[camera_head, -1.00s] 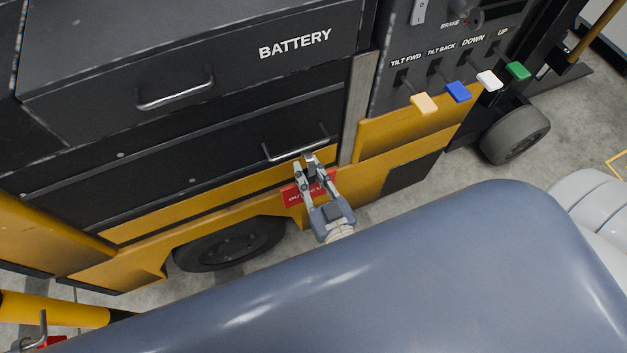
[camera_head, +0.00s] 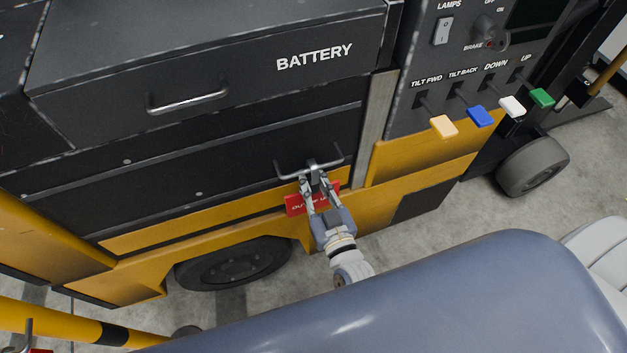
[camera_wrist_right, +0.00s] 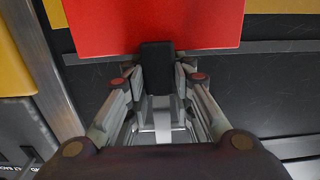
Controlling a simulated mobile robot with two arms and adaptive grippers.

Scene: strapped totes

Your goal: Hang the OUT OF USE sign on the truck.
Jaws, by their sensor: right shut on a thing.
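The truck's dark side carries a lower drawer handle (camera_head: 310,170) under the BATTERY drawer. My right gripper (camera_head: 316,182) is at the middle of this handle, shut on the red OUT OF USE sign (camera_head: 296,207) by its upper part. The gripper hides part of the lettering. The sign is against the yellow strip just below the handle. I cannot tell whether its hanger is over the handle bar. In the right wrist view the red sign (camera_wrist_right: 155,25) lies just beyond the closed fingers (camera_wrist_right: 156,68). My left gripper is not in view.
An upper drawer handle (camera_head: 188,101) is at the left. Coloured levers (camera_head: 480,116) stand at the right of the truck. A yellow and black pole (camera_head: 70,325) and a metal hook (camera_head: 27,335) are at the bottom left.

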